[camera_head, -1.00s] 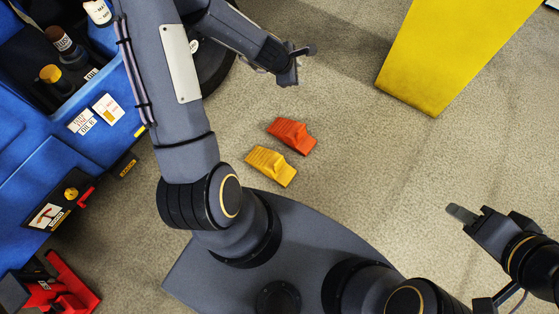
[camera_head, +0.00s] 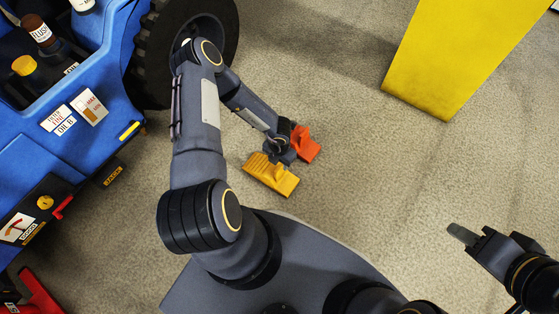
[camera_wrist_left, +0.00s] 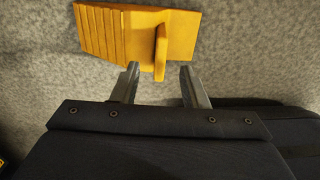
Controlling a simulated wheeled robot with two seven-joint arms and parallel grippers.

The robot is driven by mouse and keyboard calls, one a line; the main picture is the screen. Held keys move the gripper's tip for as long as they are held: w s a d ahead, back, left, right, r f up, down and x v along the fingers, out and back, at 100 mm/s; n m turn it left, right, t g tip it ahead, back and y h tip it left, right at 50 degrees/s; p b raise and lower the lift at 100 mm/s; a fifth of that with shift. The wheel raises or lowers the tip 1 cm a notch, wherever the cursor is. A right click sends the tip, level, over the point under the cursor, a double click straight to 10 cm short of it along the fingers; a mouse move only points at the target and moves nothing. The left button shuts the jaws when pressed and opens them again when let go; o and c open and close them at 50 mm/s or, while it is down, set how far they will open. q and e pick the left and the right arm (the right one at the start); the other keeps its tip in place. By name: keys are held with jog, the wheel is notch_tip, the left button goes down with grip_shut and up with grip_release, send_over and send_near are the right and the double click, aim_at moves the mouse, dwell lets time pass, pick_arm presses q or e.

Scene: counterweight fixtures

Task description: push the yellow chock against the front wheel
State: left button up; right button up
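The yellow chock (camera_head: 271,176) lies on the floor in the head view. It is ridged, with an upright rib. The black wheel (camera_head: 146,58) stands at the upper left beside the blue cart, apart from the chock. My left gripper (camera_head: 280,152) is low at the chock's far edge and hides part of it. In the left wrist view the fingers (camera_wrist_left: 161,76) are open, and the rib of the yellow chock (camera_wrist_left: 104,33) stands between their tips with gaps on both sides. My right gripper (camera_head: 462,235) is at the lower right, away from everything; its opening is unclear.
An orange-red chock (camera_head: 305,145) lies just beyond the yellow one, close to my left gripper. The blue cart (camera_head: 95,60) with bottles fills the left side. A yellow block or post (camera_head: 450,60) stands at the upper right. Floor between is clear.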

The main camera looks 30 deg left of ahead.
aim_at(279, 167)
pick_arm(q)
notch_tip(279, 167, down, 4)
jog(key=b, duration=0.3)
jog(key=shift+r, duration=0.15)
jog(key=shift+f+b, duration=1)
jog(key=shift+f, duration=0.85)
jog(key=shift+c, duration=0.3)
